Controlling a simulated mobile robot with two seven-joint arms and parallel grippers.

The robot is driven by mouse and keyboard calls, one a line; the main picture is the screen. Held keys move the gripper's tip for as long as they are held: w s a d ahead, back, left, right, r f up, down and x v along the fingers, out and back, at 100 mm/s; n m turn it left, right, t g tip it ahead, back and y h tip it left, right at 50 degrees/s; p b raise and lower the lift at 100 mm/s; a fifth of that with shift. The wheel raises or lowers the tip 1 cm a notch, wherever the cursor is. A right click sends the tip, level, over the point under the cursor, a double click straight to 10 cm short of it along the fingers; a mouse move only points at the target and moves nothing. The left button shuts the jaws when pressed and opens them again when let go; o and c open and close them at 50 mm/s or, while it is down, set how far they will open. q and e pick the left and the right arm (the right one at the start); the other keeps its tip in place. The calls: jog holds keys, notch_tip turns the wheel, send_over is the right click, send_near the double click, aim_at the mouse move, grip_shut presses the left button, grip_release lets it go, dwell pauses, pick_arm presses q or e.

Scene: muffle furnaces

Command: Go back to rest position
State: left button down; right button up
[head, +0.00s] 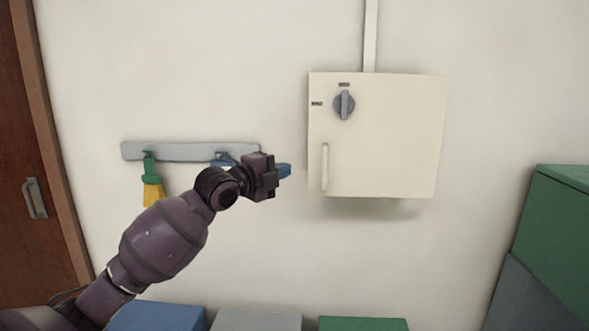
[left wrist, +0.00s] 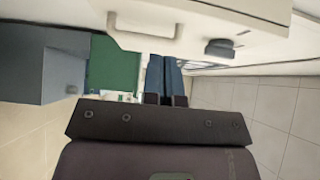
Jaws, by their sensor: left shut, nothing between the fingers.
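My left gripper (head: 285,171) is raised in front of the wall, just left of the white wall box (head: 385,140), with a gap between them. Its blue fingers are shut and hold nothing. In the left wrist view the two blue fingers (left wrist: 164,78) lie side by side. My left arm reaches up from the lower left of the head view. My right gripper is in neither view.
The box has a grey rotary knob (head: 344,104) and a pale handle (head: 325,167). A grey rail (head: 188,151) with a green and yellow brush (head: 151,181) hangs behind my arm. A brown door (head: 35,170) is at left. Green cabinets (head: 555,240) stand at right.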

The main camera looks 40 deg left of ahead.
pick_arm(q)
jog(key=s+a+n, duration=0.1)
jog(key=s+n, duration=0.3)
jog(key=s+d+f+n+y, duration=0.1)
jog(key=d+f+n, duration=0.15)
jog(key=f, duration=0.65)
jog(key=s+d+f+n+g+y, duration=0.15)
jog(key=f+n, duration=0.25)
jog(key=f, duration=0.4)
jog(key=s+d+f+n, duration=0.1)
jog(key=s+f+n, duration=0.15)
jog(key=f, duration=0.65)
jog(key=s+d+f+n+g, duration=0.2)
jog(key=s+d+f, duration=0.4)
jog(key=s+f, duration=0.3)
jog(key=s+d+f+n+g, duration=0.2)
jog(key=s+d+f+n, duration=0.2)
jog(key=s+f, duration=0.6)
notch_tip(320, 180, down, 3)
jog(key=shift+d+r+y, duration=0.1)
jog(key=shift+d+y, duration=0.35)
jog(key=shift+d, duration=0.55)
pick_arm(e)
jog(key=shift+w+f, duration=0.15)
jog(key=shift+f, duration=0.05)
